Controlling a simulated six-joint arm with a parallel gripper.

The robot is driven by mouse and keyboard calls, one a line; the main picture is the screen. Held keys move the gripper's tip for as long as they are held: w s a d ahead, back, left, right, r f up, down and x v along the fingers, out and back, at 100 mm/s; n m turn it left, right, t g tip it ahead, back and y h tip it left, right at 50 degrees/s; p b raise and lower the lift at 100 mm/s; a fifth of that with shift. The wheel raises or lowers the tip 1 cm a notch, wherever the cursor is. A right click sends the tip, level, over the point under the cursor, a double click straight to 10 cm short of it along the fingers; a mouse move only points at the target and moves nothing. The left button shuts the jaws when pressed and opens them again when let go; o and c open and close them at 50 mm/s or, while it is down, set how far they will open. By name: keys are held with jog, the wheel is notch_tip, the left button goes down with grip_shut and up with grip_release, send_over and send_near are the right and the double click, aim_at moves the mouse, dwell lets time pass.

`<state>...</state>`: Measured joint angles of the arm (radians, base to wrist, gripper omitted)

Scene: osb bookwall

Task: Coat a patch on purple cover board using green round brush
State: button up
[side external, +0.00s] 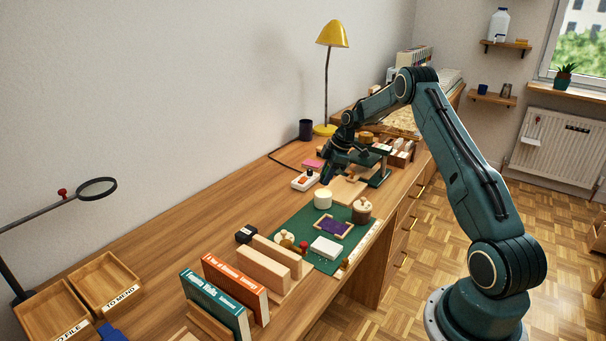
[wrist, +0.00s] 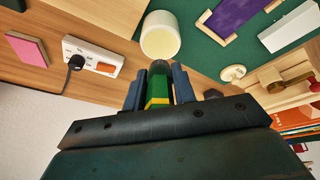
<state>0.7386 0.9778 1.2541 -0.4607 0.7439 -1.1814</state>
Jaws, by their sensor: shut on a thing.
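The purple cover board (side external: 333,226) lies flat on the green mat (side external: 312,252), with pale strips at its edges. It also shows at the top of the wrist view (wrist: 234,14). My gripper (side external: 328,174) is shut on the green round brush (wrist: 157,92), which has a yellow band and a dark end. The brush is between the two fingers, pointing away from my wrist. A cream, open-topped pot (wrist: 160,36) stands just beyond the brush end in the wrist view; I cannot tell whether they touch. The side view shows the pot (side external: 323,199) below and beside my gripper.
A white block (side external: 326,247) and a brown-and-white jar (side external: 361,211) are near the board. A power strip (wrist: 93,58) and pink pad (wrist: 27,48) lie left of the pot in the wrist view. Wooden blocks (side external: 268,262) and books (side external: 236,285) stand nearer the camera.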

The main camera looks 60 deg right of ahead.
jog(key=shift+f, duration=1.2)
jog(key=shift+f, duration=0.65)
dwell(1.3)
jog(key=shift+r, duration=0.15)
jog(key=shift+r, duration=3.4)
jog(key=shift+a, duration=0.1)
jog(key=a+r+m+h, duration=0.2)
jog(key=a+m, duration=0.5)
jog(key=a, duration=2)
jog(key=s+a+r+m+h, duration=0.1)
jog(key=s+a+m, duration=0.1)
jog(key=s+a, duration=0.4)
jog(key=shift+a+r, duration=0.15)
jog(key=shift+a, duration=0.05)
